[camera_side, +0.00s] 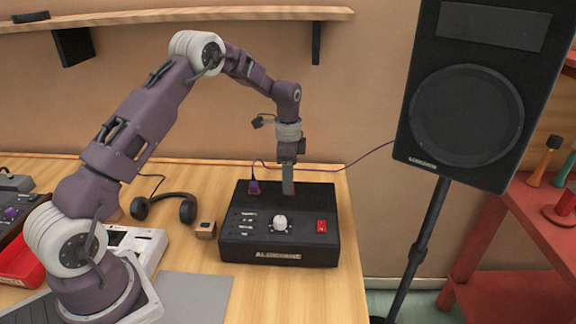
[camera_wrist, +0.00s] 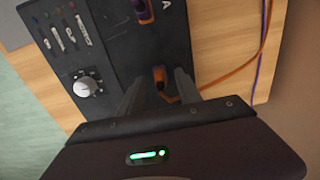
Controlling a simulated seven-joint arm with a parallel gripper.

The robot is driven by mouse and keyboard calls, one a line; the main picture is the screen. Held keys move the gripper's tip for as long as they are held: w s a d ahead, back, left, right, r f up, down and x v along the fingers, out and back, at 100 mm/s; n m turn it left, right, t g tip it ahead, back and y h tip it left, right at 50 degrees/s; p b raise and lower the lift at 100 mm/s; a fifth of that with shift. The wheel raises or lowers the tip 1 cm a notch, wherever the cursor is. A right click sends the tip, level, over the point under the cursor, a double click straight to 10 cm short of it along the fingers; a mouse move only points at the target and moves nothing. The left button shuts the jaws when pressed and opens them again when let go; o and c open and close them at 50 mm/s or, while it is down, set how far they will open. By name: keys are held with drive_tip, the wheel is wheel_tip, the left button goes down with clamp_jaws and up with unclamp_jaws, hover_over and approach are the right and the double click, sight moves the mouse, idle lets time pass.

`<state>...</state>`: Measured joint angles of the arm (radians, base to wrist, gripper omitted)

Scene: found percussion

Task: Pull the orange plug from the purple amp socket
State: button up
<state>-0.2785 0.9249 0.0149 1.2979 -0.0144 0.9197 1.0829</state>
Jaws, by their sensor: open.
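The amp is a black box (camera_side: 278,247) on the wooden table. In the wrist view, an orange plug (camera_wrist: 159,76) stands in its dark purple socket on the amp's top panel, with an orange cable (camera_wrist: 237,72) running off to the right. My gripper (camera_side: 288,190) points down over the back of the amp. In the wrist view, my gripper (camera_wrist: 160,76) is open, with one finger on each side of the orange plug. I cannot tell whether the fingers touch it. The side view hides the orange plug behind my gripper.
A purple plug (camera_side: 253,188) with a purple cable (camera_side: 330,169) stands near the amp's back left corner. The amp carries a white knob (camera_side: 280,223) and red switch (camera_side: 321,226). A speaker (camera_side: 468,110) stands right.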

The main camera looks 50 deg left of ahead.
wheel_tip(320, 180, down, 2)
clamp_jaws()
idle(0.3)
drive_tip(key=shift+r, duration=0.1)
drive_tip(key=shift+r, duration=1.05)
drive_tip(key=shift+r, duration=1.45)
